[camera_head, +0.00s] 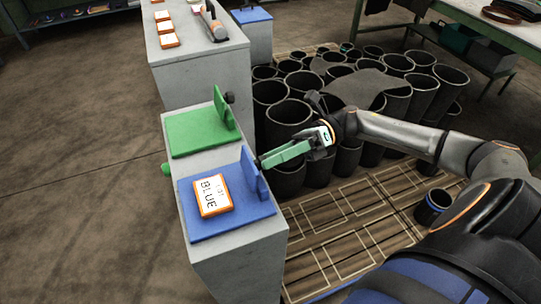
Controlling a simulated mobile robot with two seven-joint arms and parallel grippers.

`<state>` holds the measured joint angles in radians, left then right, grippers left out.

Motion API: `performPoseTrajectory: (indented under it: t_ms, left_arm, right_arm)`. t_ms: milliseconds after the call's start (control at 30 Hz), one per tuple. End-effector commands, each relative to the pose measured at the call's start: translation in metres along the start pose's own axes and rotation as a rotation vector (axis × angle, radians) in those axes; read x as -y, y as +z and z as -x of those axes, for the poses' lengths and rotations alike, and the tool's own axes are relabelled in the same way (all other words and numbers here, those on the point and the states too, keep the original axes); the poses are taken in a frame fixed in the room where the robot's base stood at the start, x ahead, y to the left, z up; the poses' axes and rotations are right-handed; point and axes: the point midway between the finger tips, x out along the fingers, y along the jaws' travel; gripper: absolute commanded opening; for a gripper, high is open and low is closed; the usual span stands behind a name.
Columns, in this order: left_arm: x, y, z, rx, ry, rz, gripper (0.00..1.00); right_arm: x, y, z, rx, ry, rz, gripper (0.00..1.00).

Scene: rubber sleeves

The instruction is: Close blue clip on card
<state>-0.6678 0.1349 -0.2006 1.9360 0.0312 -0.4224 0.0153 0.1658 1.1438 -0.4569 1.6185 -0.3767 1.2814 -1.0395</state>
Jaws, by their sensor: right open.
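The blue clip (233,222) lies on the front grey block, with its flap (254,177) standing up on the right side. A card (212,195) with an orange rim and the word BLUE lies on its plate. My right gripper (268,159) is open, just right of the raised flap's top and beyond the block's right edge. Its green fingers point left towards the flap. A small gap or light touch between fingertips and flap cannot be told apart. My left gripper is not in view.
A green clip (191,136) with a raised flap sits just behind the blue one. A farther grey block (181,64) holds several orange-rimmed cards and a tool. Many black rubber sleeves (287,112) stand right of the blocks. Open floor (80,150) lies left.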

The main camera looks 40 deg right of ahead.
Motion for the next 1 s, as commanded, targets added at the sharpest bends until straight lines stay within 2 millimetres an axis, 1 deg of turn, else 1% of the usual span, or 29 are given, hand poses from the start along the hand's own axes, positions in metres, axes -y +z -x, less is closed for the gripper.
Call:
performPoseTrajectory:
  t_ms: [67,633,1000]
  left_arm:
    - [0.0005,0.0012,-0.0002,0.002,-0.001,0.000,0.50]
    - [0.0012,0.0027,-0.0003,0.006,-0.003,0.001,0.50]
    - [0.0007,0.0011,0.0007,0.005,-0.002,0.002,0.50]
  right_arm:
    - [0.0000,0.0000,0.0002,0.000,0.000,0.000,0.64]
    - [-0.0001,0.0002,0.0007,0.000,0.000,0.000,0.00]
    - [-0.0010,0.0011,0.0005,-0.007,-0.005,-0.001,0.00]
